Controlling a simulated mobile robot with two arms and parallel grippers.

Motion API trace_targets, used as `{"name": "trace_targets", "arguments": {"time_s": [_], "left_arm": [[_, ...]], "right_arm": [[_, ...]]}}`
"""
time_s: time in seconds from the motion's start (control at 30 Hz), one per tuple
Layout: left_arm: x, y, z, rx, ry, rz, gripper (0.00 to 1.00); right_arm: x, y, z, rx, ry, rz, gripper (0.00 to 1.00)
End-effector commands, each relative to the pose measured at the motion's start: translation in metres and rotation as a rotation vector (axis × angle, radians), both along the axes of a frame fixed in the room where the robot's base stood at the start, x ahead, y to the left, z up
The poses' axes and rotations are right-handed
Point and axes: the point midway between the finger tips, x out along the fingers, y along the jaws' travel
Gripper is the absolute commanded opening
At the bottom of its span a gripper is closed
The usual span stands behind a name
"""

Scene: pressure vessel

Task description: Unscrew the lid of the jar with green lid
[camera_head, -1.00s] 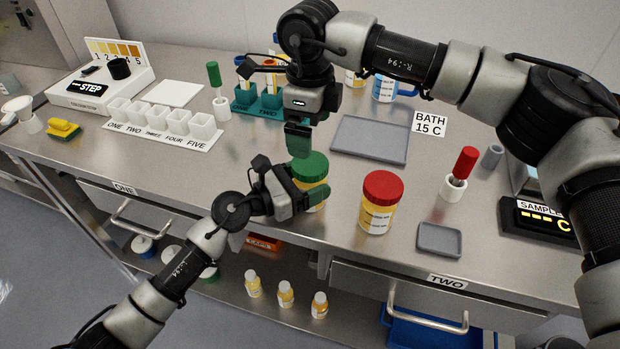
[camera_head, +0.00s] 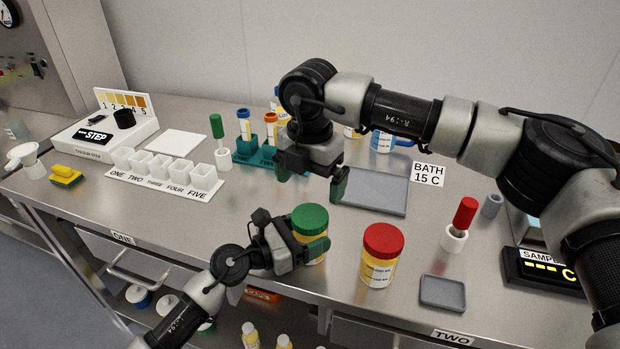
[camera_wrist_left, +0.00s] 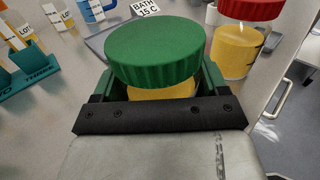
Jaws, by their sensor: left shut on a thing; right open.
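The jar with the green lid (camera_head: 310,220) stands upright on the steel bench near its front edge, with its yellow body below the lid. The lid is on the jar and fills the middle of the left wrist view (camera_wrist_left: 155,48). My left gripper (camera_head: 305,250) is shut on the jar's body just below the lid, coming in from the front left. My right gripper (camera_head: 312,178) is open and empty. It points down above and behind the jar, its fingers spread apart and clear of the lid.
A red-lidded jar (camera_head: 379,257) stands close to the right. A grey tray (camera_head: 375,190) lies behind, and a small grey tray (camera_head: 442,293) at the front right. A teal rack (camera_head: 250,157) and white cups (camera_head: 160,168) stand at the left.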

Motion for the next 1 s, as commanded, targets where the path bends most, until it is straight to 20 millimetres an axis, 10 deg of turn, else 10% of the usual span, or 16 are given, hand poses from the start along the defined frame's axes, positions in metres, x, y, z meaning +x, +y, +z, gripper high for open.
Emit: {"name": "trace_targets", "arguments": {"time_s": [1.0], "left_arm": [[0.000,0.000,-0.001,0.002,0.001,0.000,0.08]], "right_arm": [[0.000,0.000,-0.081,0.000,0.000,-0.151,1.00]]}}
